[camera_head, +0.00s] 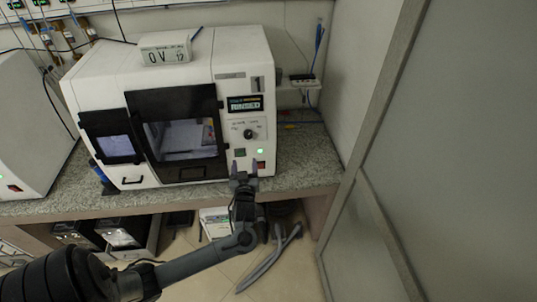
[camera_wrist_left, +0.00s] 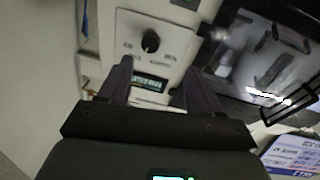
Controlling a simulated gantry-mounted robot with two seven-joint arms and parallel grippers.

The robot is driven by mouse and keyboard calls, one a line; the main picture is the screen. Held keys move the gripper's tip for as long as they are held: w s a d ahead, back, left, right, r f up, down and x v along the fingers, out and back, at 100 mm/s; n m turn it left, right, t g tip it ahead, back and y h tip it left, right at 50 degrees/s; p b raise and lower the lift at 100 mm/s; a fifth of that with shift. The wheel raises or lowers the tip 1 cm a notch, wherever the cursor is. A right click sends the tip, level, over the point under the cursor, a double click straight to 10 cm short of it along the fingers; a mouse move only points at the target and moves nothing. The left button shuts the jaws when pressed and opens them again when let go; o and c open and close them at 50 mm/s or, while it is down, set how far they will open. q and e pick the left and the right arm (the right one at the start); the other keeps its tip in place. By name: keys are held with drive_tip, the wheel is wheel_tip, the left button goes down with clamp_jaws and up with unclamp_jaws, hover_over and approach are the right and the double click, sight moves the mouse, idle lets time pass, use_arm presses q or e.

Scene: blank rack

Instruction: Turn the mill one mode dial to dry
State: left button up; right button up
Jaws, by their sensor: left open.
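The mill (camera_head: 198,60) is a white benchtop machine with a dark window door, standing on the counter. Its mode dial (camera_head: 249,133) is a small round black knob on the right-hand panel, below a lit display (camera_head: 245,104) that seems to read "RINSED". The dial (camera_wrist_left: 151,42) also shows in the left wrist view, beyond the fingertips. Its small labels and its setting are not legible. My left gripper (camera_head: 244,170) is open and empty in front of the panel, below the dial and apart from it. My right gripper is not in view.
A small box marked "OV 12" (camera_head: 166,50) sits on top of the mill. Another white machine (camera_head: 30,125) stands at the left. A wall panel (camera_head: 345,90) closes off the right side. The speckled counter (camera_head: 305,165) is bare right of the mill.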

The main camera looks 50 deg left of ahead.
sight(248, 136)
use_arm(q)
drive_tip(key=x, duration=0.3)
drive_tip(key=r+x, duration=0.1)
drive_tip(key=x, duration=0.3)
drive_tip(key=w+x, duration=0.1)
drive_tip(key=x, duration=0.2)
drive_tip(key=shift+w+d+r, duration=0.2)
drive_tip(key=shift+r, duration=0.2)
drive_tip(key=shift+w+a+n, duration=0.3)
drive_tip(key=shift+w+a, duration=0.2)
drive_tip(key=shift+a, duration=0.25)
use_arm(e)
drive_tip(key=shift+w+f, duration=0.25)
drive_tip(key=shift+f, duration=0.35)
use_arm(q)
drive_tip(key=shift+c, duration=0.2)
drive_tip(key=c, duration=1)
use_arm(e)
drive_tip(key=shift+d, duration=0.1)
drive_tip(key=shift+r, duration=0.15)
